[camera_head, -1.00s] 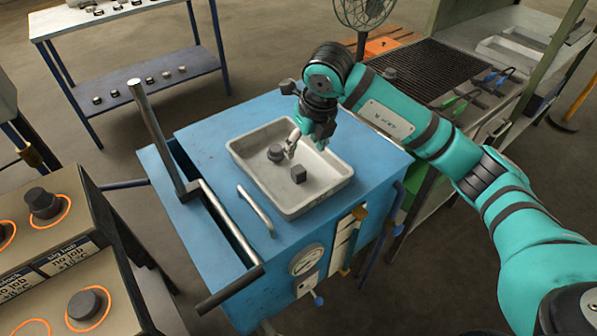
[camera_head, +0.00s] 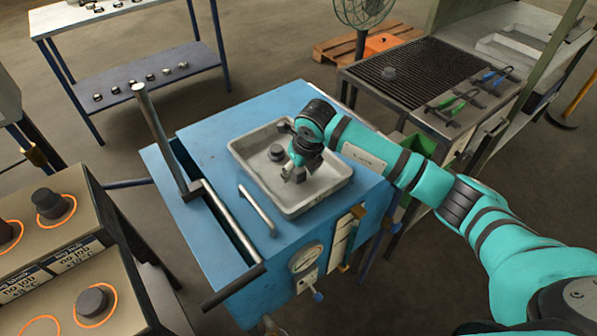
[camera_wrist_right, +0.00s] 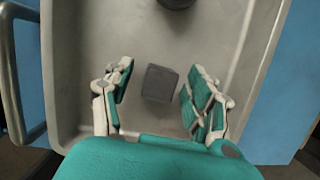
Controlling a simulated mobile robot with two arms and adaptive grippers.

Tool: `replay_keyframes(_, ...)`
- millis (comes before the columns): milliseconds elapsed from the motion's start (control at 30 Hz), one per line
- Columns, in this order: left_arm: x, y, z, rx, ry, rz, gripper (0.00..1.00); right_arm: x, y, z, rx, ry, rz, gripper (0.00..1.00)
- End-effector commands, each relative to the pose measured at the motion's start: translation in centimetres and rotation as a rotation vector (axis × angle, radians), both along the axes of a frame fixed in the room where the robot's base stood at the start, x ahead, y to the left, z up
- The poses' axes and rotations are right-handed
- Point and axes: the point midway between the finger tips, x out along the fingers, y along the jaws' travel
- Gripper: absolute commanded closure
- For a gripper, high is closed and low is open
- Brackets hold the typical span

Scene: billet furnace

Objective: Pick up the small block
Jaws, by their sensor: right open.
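The small block (camera_wrist_right: 160,83) is a dark grey cube lying on the floor of the light grey tray (camera_wrist_right: 225,45). In the right wrist view it sits between the two open fingers of my right gripper (camera_wrist_right: 158,98), with a gap on both sides. In the head view the right gripper (camera_head: 297,174) points down into the tray (camera_head: 315,198) and largely hides the block (camera_head: 299,174). A larger dark round piece (camera_head: 277,152) lies in the same tray, and part of it shows at the top of the wrist view (camera_wrist_right: 176,2). My left gripper is not in view.
The tray rests on a blue cabinet (camera_head: 205,135) with a metal handle (camera_head: 257,210) and an upright bar (camera_head: 155,135) at the left. Dark round pieces stand in orange rings (camera_head: 92,302) on the left unit. A grated bench (camera_head: 415,70) stands behind right.

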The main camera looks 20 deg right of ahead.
Motion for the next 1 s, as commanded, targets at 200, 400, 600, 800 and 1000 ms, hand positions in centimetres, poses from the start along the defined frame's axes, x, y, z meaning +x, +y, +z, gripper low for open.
replay_keyframes(200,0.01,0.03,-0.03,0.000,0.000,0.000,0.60,-0.01,0.00,0.01,0.000,0.000,0.000,0.53)
replay_keyframes(400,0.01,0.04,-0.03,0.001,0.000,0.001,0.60,-0.02,0.00,0.03,0.000,0.000,-0.001,0.80)
replay_keyframes(600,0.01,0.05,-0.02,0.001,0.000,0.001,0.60,-0.01,-0.01,0.05,0.000,0.000,-0.001,1.00)
replay_keyframes(800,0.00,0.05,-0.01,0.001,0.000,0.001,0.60,0.04,0.00,0.15,0.001,-0.002,-0.001,1.00)
replay_keyframes(1000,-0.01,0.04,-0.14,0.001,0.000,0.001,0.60,0.06,0.00,0.43,0.002,-0.002,-0.001,1.00)
